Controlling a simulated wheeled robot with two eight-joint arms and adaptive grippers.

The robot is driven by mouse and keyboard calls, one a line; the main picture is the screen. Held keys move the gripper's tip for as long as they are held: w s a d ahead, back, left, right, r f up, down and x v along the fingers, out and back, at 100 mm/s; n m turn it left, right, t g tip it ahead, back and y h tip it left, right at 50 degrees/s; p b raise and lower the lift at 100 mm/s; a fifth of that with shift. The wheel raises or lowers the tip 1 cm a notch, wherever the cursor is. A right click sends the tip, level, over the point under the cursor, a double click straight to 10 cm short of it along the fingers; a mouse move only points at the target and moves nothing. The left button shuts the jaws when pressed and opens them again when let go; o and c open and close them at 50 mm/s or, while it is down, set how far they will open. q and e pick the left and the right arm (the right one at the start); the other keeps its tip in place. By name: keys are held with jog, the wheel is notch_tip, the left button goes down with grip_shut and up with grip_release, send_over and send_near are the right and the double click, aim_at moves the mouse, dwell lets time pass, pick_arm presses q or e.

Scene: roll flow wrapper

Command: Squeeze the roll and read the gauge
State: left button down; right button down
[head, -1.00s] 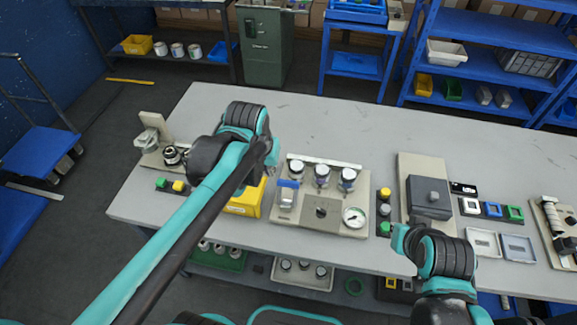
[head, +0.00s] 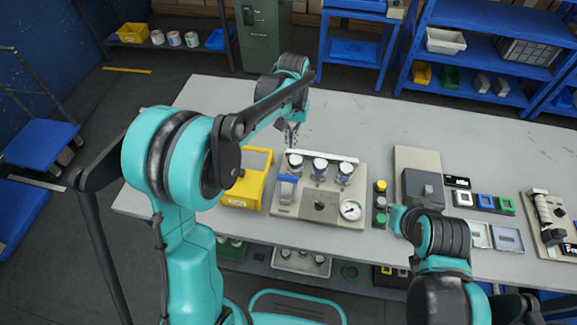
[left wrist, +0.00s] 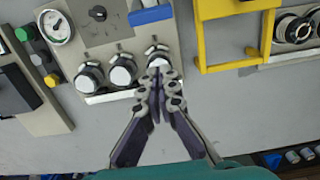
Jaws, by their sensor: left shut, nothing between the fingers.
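A beige panel (head: 335,216) on the table carries a round white-faced gauge (head: 350,210) at its front right. The gauge also shows in the left wrist view (left wrist: 57,27), but its reading is too small to tell. Three white-topped round fittings (head: 319,168) stand in a row along the panel's back. No part is clearly identifiable as the roll. My left gripper (head: 291,138) is shut and empty, just behind the panel. In the left wrist view its fingertips (left wrist: 159,74) overlap the edge of the end fitting (left wrist: 158,56); contact cannot be told. My right gripper is not visible; only its arm shows.
A yellow open-framed holder (head: 246,190) stands left of the panel. A blue-topped block (head: 287,188) sits on the panel's left. Coloured buttons (head: 380,201) and a dark grey box (head: 424,188) are to the right. The table (head: 240,105) is clear behind.

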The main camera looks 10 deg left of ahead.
pick_arm(q)
jog(key=shift+f, duration=0.15)
jog(key=f+b, duration=0.3)
jog(key=f, duration=0.6)
jog(key=shift+s, duration=0.2)
jog(key=s, duration=0.3)
jog(key=shift+s+r+b, duration=0.35)
jog(key=shift+r, duration=0.05)
jog(key=shift+s, duration=0.1)
